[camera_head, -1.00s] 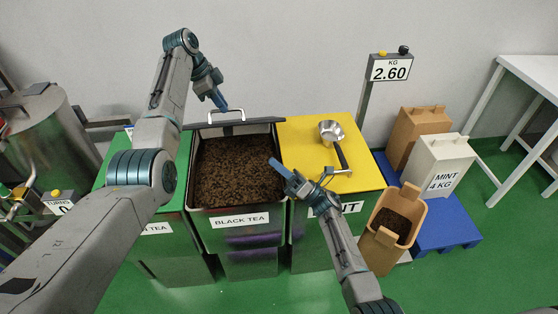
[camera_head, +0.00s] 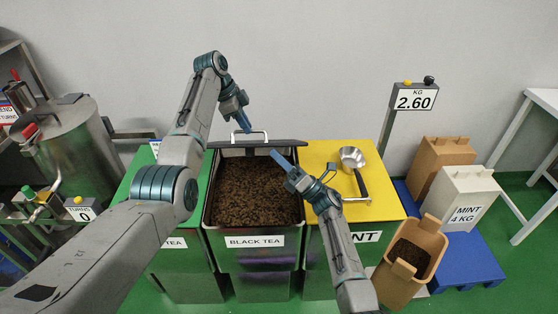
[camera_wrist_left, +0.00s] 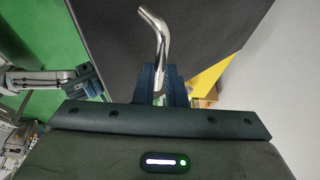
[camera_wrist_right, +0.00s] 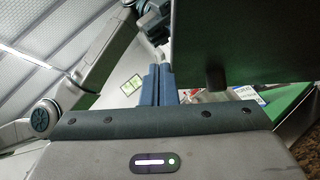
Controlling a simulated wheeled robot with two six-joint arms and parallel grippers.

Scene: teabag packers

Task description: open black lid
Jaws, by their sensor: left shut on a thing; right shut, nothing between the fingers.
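The black lid (camera_head: 285,143) stands raised at the back of the black tea bin (camera_head: 207,210), seen almost edge-on in the head view. Its metal handle (camera_head: 265,134) is at the top. My left gripper (camera_head: 247,129) is shut on this handle; the left wrist view shows the chrome handle (camera_wrist_left: 158,35) between its fingers and the dark lid face (camera_wrist_left: 210,25) beyond. My right gripper (camera_head: 277,155) is shut and empty, over the bin's back right part near the lid. In the right wrist view a dark panel, apparently the lid (camera_wrist_right: 250,40), is close beside its fingers (camera_wrist_right: 159,85); contact is unclear.
The bin is open and full of dark tea (camera_head: 255,190). A metal scoop (camera_head: 352,157) lies on the yellow mint lid (camera_head: 325,160) to the right. A scale display (camera_head: 415,98) reads 2.60. Paper bags (camera_head: 465,195) stand further right; a steel drum (camera_head: 75,150) is left.

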